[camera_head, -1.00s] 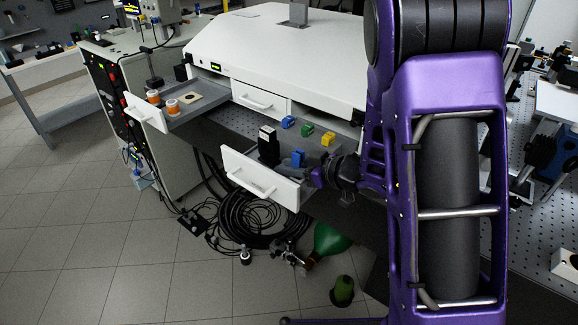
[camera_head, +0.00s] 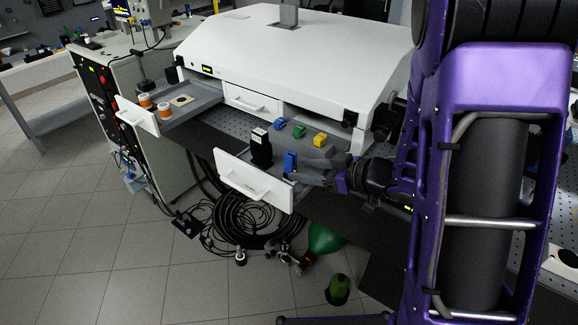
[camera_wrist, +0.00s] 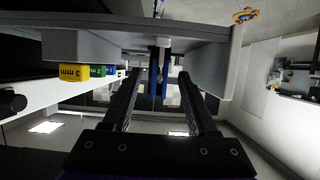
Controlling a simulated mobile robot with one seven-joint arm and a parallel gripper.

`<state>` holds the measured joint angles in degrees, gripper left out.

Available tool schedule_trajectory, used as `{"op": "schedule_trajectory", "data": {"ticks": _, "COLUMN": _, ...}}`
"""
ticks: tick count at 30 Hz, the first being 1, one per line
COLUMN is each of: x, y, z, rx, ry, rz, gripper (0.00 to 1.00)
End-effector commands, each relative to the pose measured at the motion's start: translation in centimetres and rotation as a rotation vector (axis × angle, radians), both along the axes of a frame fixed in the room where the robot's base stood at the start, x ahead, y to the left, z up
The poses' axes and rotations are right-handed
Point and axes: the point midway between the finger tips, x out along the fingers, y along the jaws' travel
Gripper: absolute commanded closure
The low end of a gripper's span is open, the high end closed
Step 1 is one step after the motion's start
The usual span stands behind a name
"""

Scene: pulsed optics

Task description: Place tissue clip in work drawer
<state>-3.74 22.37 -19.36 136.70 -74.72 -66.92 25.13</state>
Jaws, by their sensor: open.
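A blue clip-like piece (camera_head: 290,162), which I take for the tissue clip, stands upright in the open right drawer (camera_head: 253,181), near its right end. My gripper (camera_head: 298,171) is open, just right of the piece, with its fingers pointing left at it. In the wrist view, the blue piece (camera_wrist: 154,82) shows between the two spread fingertips (camera_wrist: 159,75). The fingers seem apart from it; whether the tips overlap it in depth is hard to tell. A black box-like item (camera_head: 261,148) stands in the same drawer, left of the piece.
Blue (camera_head: 280,124), green (camera_head: 299,131) and yellow (camera_head: 320,140) blocks sit behind the drawer; the yellow one reads "3 mm" in the wrist view. Cables and a green bottle (camera_head: 324,239) lie below.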

Motion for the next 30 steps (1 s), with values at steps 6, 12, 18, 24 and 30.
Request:
{"op": "schedule_trajectory", "data": {"ticks": 6, "x": -1.9, "y": -2.5, "z": 1.4, "rx": 0.001, "ry": 0.0, "rz": -0.002, "gripper": 0.41}}
{"op": "schedule_trajectory", "data": {"ticks": 12, "x": -2.5, "y": -3.2, "z": 1.7, "rx": 0.0, "ry": 0.0, "rz": 0.0, "gripper": 0.41}}
{"op": "schedule_trajectory", "data": {"ticks": 18, "x": -2.5, "y": -3.1, "z": 1.6, "rx": 0.0, "ry": 0.0, "rz": 0.001, "gripper": 0.41}}
{"op": "schedule_trajectory", "data": {"ticks": 24, "x": -2.4, "y": -3.2, "z": 1.6, "rx": -0.001, "ry": -0.002, "rz": 0.0, "gripper": 0.41}}
{"op": "schedule_trajectory", "data": {"ticks": 30, "x": 1.5, "y": -5.2, "z": 3.8, "rx": -0.103, "ry": -0.15, "rz": -0.082, "gripper": 0.41}}
